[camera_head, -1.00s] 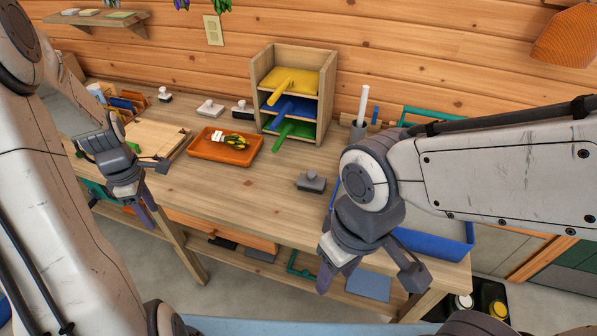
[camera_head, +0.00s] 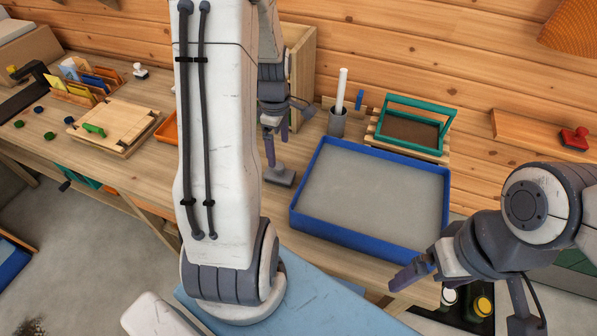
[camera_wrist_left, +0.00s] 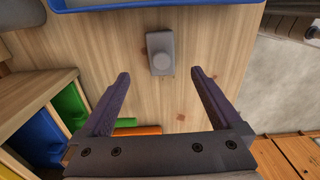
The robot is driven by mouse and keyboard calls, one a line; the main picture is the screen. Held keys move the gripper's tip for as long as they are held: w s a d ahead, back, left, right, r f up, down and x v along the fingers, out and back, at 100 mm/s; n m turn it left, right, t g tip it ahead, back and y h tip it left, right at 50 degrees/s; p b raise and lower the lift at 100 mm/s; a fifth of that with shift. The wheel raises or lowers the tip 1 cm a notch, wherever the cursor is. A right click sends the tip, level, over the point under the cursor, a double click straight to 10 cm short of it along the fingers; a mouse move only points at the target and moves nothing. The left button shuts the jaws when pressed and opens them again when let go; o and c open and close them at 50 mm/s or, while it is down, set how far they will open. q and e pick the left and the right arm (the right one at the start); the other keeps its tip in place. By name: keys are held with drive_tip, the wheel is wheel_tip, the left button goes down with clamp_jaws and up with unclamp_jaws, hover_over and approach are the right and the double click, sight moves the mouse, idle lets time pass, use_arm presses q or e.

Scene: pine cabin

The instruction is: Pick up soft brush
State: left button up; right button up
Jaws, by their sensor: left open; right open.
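No object shows clear bristles, so I cannot tell for certain which is the soft brush. A grey block with a rounded knob (camera_head: 279,175) lies on the bench left of the blue tray; it also shows in the left wrist view (camera_wrist_left: 160,52). My left gripper (camera_head: 276,142) is open and empty, above and close to this block. In the wrist view its fingertips (camera_wrist_left: 160,76) are spread on either side, below the block in the picture. My right gripper (camera_head: 406,274) is open and empty by the blue tray's front right corner.
The blue tray (camera_head: 295,222) holds a grey surface. Behind it stand a grey cup (camera_head: 337,123) with a white rod and a green frame (camera_head: 430,103).

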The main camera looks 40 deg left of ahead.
sight(279, 165)
use_arm(q)
wheel_tip(279, 165, down, 4)
drive_tip(key=shift+f, duration=0.1)
drive_tip(key=shift+s+a+f+p, duration=0.1)
drive_tip(key=shift+f+p, duration=0.25)
drive_tip(key=shift+f, duration=0.95)
drive_tip(key=shift+s+f+p, duration=0.1)
drive_tip(key=shift+f+p, duration=0.25)
drive_tip(key=shift+f, duration=0.95)
clamp_jaws()
wheel_tip(279, 165, up, 10)
drive_tip(key=shift+r+b, duration=0.1)
drive_tip(key=shift+b, duration=0.4)
drive_tip(key=c, duration=0.8)
unclamp_jaws()
drive_tip(key=c, duration=0.5)
